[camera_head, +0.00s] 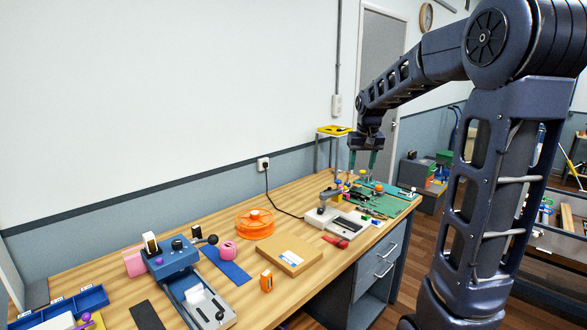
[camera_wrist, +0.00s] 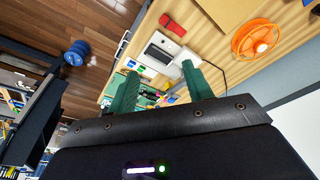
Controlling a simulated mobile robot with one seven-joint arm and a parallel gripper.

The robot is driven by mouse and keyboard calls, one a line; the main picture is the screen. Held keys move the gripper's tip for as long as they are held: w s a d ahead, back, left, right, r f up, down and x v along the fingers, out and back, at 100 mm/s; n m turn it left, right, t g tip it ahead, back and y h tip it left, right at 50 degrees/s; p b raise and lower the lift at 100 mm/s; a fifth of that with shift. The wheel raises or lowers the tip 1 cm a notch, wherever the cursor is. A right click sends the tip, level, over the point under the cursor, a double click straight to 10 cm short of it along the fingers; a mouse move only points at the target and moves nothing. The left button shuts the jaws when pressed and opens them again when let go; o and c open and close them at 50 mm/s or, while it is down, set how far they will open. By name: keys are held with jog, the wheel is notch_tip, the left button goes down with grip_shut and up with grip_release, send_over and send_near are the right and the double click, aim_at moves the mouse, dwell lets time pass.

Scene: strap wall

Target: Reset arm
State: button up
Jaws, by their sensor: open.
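My gripper (camera_head: 363,160) is open and empty, with its green fingers pointing down above the far end of the wooden workbench (camera_head: 190,237). In the wrist view its two green fingers (camera_wrist: 158,85) are spread apart with nothing between them. Below it in the head view is a green mat (camera_head: 378,204) with small coloured items on it. My arm reaches from the right side of the head view over the bench.
An orange spool (camera_head: 255,224), a cardboard box (camera_head: 288,255), a white device (camera_head: 340,219) and a red object (camera_head: 335,241) lie on the bench. A blue machine (camera_head: 172,262) stands nearer. A yellow-topped stand (camera_head: 333,130) is beside the gripper. Air above the bench's middle is clear.

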jog(key=s+d+f+t, duration=0.1)
jog(key=s+d, duration=0.1)
jog(key=s, duration=1.2)
jog(key=s+d+f+t, duration=0.1)
jog(key=s+d+f, duration=0.1)
jog(key=s, duration=1.2)
jog(key=shift+d+m, duration=0.4)
